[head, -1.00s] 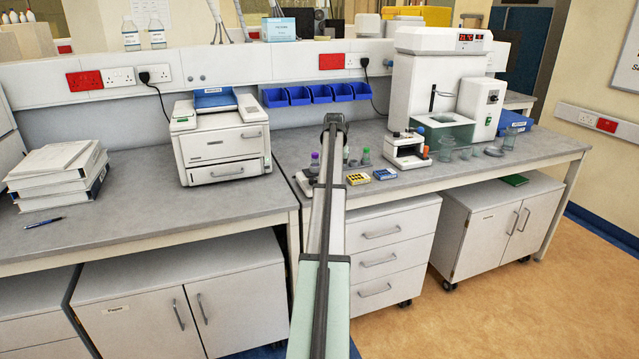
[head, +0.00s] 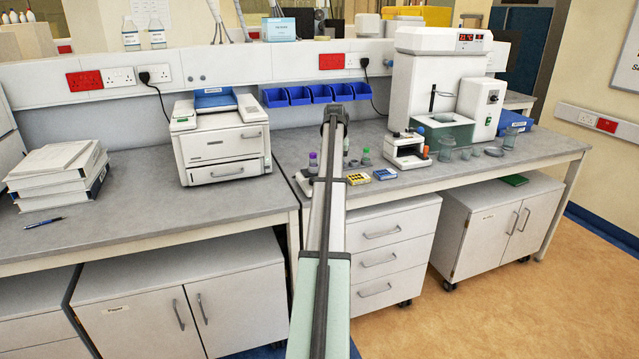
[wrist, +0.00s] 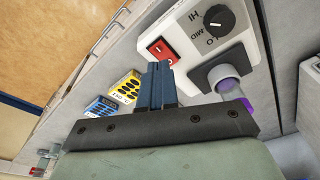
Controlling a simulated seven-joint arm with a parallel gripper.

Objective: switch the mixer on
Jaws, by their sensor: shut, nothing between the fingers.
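The mixer (wrist: 198,25) is a small white box with a red rocker switch (wrist: 158,48), a black speed dial marked MID and HI (wrist: 219,21) and a dark cup holding a purple tube (wrist: 230,87). In the head view the mixer (head: 304,184) stands on the bench, partly hidden behind my arm. My gripper (wrist: 158,68) is shut and empty. Its dark blue fingertips are right at the near edge of the red switch and overlap its lower part in the wrist view; I cannot tell whether they touch it. In the head view my arm hides the fingers.
A yellow rack (wrist: 126,90) and a blue rack (wrist: 101,106) lie beside the mixer. A microscope-like device (head: 408,150) and a large water-bath unit (head: 440,80) stand to the right, a printer (head: 222,145) to the left. Blue bins (head: 310,94) hang behind.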

